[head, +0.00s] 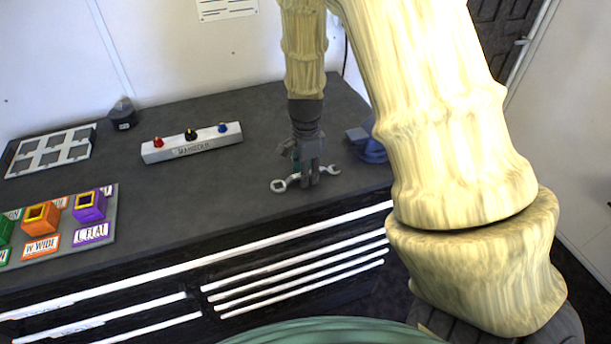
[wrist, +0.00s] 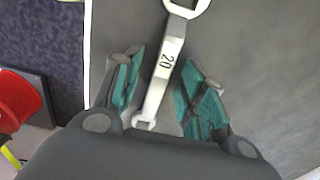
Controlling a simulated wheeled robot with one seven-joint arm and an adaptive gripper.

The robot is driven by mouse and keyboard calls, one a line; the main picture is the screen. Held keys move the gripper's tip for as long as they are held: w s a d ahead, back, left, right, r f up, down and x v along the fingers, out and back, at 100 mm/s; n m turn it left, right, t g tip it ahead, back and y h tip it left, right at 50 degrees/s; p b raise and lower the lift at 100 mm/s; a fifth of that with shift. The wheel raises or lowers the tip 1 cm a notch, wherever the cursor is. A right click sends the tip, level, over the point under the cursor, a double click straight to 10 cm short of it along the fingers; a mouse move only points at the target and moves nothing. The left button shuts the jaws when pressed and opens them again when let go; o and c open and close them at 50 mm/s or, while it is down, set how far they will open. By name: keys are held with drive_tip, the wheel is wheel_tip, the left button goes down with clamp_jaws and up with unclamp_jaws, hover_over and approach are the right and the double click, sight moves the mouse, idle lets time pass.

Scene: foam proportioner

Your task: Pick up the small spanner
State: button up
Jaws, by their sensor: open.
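A silver spanner (head: 281,185) lies on the dark worktop near its front edge, the only spanner I see. In the wrist view the spanner (wrist: 167,60) bears the number 20, with a ring end at the top and a smaller end near my palm. My gripper (head: 304,183) points down over its middle, hiding part of it in the head view. In the wrist view my gripper (wrist: 160,84) is open, with a teal pad on each side of the shank. There is a gap on both sides, clearer on the left. I cannot tell its exact height above the worktop.
A blue object (head: 370,149) stands just right of the spanner, partly behind my arm. A white bar with coloured knobs (head: 193,143) lies to the left. Coloured blocks on a labelled board (head: 66,225) are at far left. The wrist view shows a red object (wrist: 17,98) beyond the worktop's edge.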

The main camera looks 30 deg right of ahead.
drive_tip(key=shift+f, duration=0.1)
idle(0.3)
clamp_jaws()
wheel_tip(320, 180, up, 2)
drive_tip(key=shift+w+r+b, duration=0.1)
drive_tip(key=shift+b, duration=0.55)
drive_tip(key=shift+r+b, duration=0.4)
drive_tip(key=shift+r, duration=0.55)
drive_tip(key=s+a+b, duration=0.2)
drive_tip(key=s, duration=0.5)
drive_tip(key=s+a+r+b, duration=0.1)
drive_tip(key=s+a, duration=0.1)
drive_tip(key=s, duration=0.6)
drive_tip(key=shift+s+a+r+b, duration=0.25)
drive_tip(key=shift+b, duration=0.15)
